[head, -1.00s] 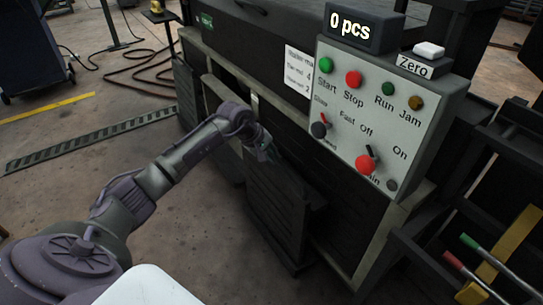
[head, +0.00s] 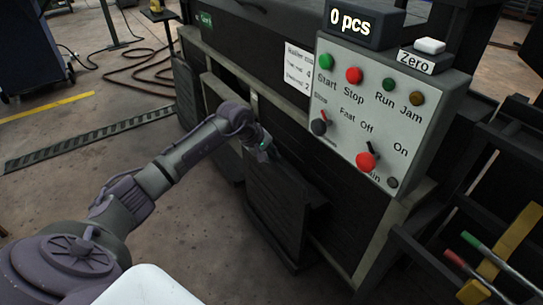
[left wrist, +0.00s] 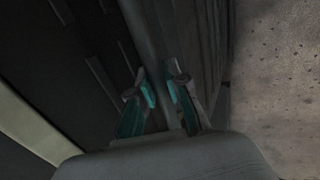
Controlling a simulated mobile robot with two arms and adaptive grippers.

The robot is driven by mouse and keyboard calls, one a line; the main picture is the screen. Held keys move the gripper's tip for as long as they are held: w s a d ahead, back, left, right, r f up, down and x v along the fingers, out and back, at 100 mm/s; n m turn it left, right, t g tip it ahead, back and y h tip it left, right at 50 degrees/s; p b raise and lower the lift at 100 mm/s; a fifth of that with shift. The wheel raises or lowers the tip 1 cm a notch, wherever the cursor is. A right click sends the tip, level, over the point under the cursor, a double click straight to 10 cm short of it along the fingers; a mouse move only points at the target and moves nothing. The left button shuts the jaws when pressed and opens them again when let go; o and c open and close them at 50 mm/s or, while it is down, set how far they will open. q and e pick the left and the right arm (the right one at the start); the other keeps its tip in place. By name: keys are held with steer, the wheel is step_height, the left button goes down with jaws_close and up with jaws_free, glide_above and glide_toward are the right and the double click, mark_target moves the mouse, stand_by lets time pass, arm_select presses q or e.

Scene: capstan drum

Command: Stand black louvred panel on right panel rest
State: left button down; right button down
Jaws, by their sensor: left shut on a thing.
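The black louvred panel (head: 277,209) stands nearly upright, leaning slightly, in front of the dark machine in the head view. My left gripper (head: 268,153) is at the panel's top edge. In the left wrist view the two teal-padded fingertips (left wrist: 163,92) are closed on the panel's edge (left wrist: 150,38), with louvres running away beside it. The panel's lower edge is near the floor; I cannot tell whether it bears on a rest (head: 292,264) there. My right gripper is out of view.
The control box (head: 385,115) with buttons and knobs overhangs to the right of the panel. Another dark panel (head: 187,92) stands at the machine's left end. A rack with colored-handled tools (head: 480,262) is at the right. Open concrete floor lies left.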

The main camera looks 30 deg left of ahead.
arm_select(q)
steer(key=shift+w+r, duration=0.1)
steer(key=shift+r, duration=0.05)
steer(key=c, duration=1.1)
jaws_free()
steer(key=shift+s+f, duration=0.25)
steer(key=shift+f, duration=0.15)
steer(key=v, duration=1.2)
steer(key=shift+w+r, duration=0.2)
steer(key=shift+r, duration=0.15)
